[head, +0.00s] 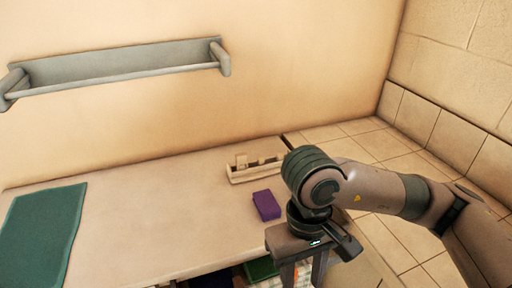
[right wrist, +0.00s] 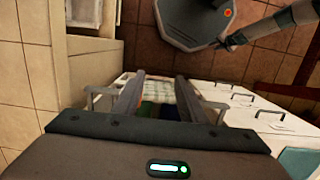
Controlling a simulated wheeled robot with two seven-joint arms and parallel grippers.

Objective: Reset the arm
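My right arm comes in from the right in the head view. Its gripper (head: 302,272) points down at the counter's front edge, and its fingertips run out of the picture there. In the right wrist view the right gripper (right wrist: 158,80) has its two fingers apart with nothing held between them. An open drawer (right wrist: 216,104) lies beyond the fingers, with a checkered cloth (right wrist: 160,88) and green and red things partly hidden by the gripper. A thin arm with a dark end (right wrist: 228,43), which looks like my left one, shows at the upper right; its fingers are too small to read.
A purple block (head: 266,205) and a pale wooden tray (head: 240,178) with small items stand on the counter (head: 160,215), left of my right arm. A green mat (head: 40,235) lies at the far left. A grey rail (head: 120,68) is on the wall. Mid-counter is clear.

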